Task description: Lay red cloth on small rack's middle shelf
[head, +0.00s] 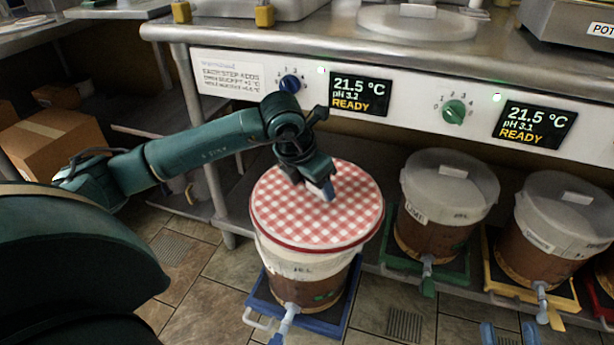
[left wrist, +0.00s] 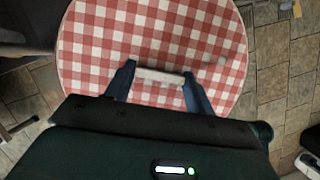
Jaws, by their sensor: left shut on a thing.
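The red cloth (head: 320,215) is a round red-and-white check piece with a red rim. It lies flat over the top of the front bucket (head: 300,285). It also fills the left wrist view (left wrist: 95,50). My left gripper (head: 328,192) is above the cloth's middle. In the left wrist view its fingers (left wrist: 160,80) close on a pale bar at the cloth. My right gripper (head: 509,333) shows only as two blue fingertips at the bottom edge, apart with nothing between them. I cannot make out the small rack's middle shelf for certain.
The front bucket stands on a blue base (head: 330,320), its tap facing me. Two lidded buckets (head: 445,205) (head: 565,230) stand at right on green and yellow bases. A steel bench (head: 230,30) with dials and displays spans the back. A cardboard box (head: 50,145) is at left.

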